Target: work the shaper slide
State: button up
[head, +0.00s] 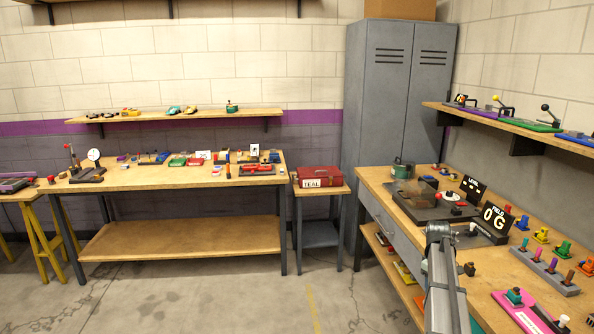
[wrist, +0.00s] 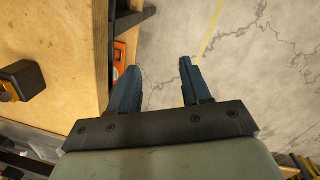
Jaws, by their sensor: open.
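I cannot tell for certain which thing is the shaper slide. The right-hand workbench (head: 380,185) carries a dark machine base (head: 425,212) with a brown block and a round white part on it. No slide can be made out clearly at this size. My gripper (wrist: 158,75) is open and empty in the wrist view, with bare floor between its two blue fingers. It is beside the edge of a wooden bench top (wrist: 60,40), not touching anything visible. In the head view my arm reaches up from the bottom right, and its fingers cannot be made out.
Coloured blocks and a pink tray (head: 525,315) lie nearer. A black block (wrist: 22,80) sits on the bench in the wrist view. Another workbench (head: 120,180) stands back left. The middle floor is clear.

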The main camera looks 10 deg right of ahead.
jog(key=s+a+f+m+g, duration=0.1)
jog(key=s+a+f, duration=0.4)
jog(key=a+f, duration=0.4)
jog(key=s+a+f+g+y, duration=0.1)
jog(key=s+a+f, duration=0.45)
jog(key=f, duration=0.45)
jog(key=s+a+f+m+g, duration=0.1)
jog(key=s+a+f, duration=0.4)
jog(key=a+f, duration=0.45)
jog(key=s+a+f+m+g, duration=0.1)
jog(key=s+a+f, duration=0.3)
jog(key=s, duration=0.6)
jog(key=s+a+f+g, duration=0.1)
jog(key=s+a+f, duration=0.3)
jog(key=s, duration=0.6)
jog(key=s+a+f+m+g, duration=0.1)
jog(key=s+a+f, duration=0.4)
jog(key=s, duration=0.6)
jog(key=shift+a+m, duration=0.3)
jog(key=shift+a, duration=0.1)
jog(key=shift+r, duration=0.1)
